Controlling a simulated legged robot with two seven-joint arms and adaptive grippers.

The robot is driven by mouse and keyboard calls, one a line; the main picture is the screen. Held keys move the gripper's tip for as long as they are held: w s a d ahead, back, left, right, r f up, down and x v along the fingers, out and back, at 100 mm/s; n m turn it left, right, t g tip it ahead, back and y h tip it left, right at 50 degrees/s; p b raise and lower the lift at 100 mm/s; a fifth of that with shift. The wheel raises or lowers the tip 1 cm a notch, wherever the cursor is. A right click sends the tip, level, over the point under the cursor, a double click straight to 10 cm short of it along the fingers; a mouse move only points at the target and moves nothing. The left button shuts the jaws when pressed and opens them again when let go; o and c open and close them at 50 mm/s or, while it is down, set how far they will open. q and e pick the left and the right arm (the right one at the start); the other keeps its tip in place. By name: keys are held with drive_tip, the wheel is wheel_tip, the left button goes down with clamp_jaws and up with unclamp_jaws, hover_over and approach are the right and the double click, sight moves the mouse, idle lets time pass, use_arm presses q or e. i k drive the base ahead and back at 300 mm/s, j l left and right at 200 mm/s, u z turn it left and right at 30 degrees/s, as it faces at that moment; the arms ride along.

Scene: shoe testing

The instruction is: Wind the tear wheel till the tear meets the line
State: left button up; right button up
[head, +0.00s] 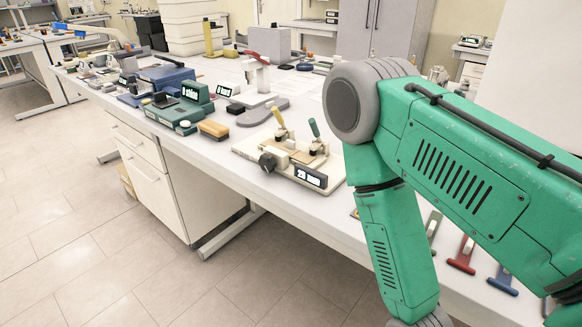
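A cream bench device (290,155) stands near the front edge of the white bench, with a black knob or wheel (267,161) on its left side. It carries two upright levers, one with a yellow handle (278,117) and one with a green handle (314,128). A small black display (310,177) on its front shows white characters that seem to read 28 mm. No tear or line can be made out at this size. My green arm comes in from the right, beside the device. Neither of my grippers is in view.
Left of the device on the bench (222,156) are a brush-like block (213,129), a green device (180,107) and a blue device (165,77). A grey-based stand (262,110) is behind. Red (462,254) and blue (503,281) T-handled tools lie right, near my arm.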

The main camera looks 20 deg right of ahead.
sight(267, 162)
drive_tip(key=z, duration=0.4)
drive_tip(key=i+j+z, duration=0.1)
drive_tip(key=z, duration=0.7)
drive_tip(key=j+z, duration=0.1)
drive_tip(key=z, duration=0.3)
drive_tip(key=j+z, duration=0.1)
drive_tip(key=z, duration=0.35)
drive_tip(key=j+z, duration=0.3)
drive_tip(key=k+j+z, duration=0.1)
drive_tip(key=j+z, duration=0.2)
drive_tip(key=j, duration=0.2)
drive_tip(key=k+j+z, duration=0.1)
drive_tip(key=j+z, duration=0.2)
drive_tip(key=j, duration=0.15)
drive_tip(key=k+j+z, duration=0.1)
drive_tip(key=j+z, duration=0.15)
drive_tip(key=k+j+z, duration=0.3)
drive_tip(key=j, duration=0.15)
drive_tip(key=k+j+z, duration=0.1)
drive_tip(key=j+z, duration=0.2)
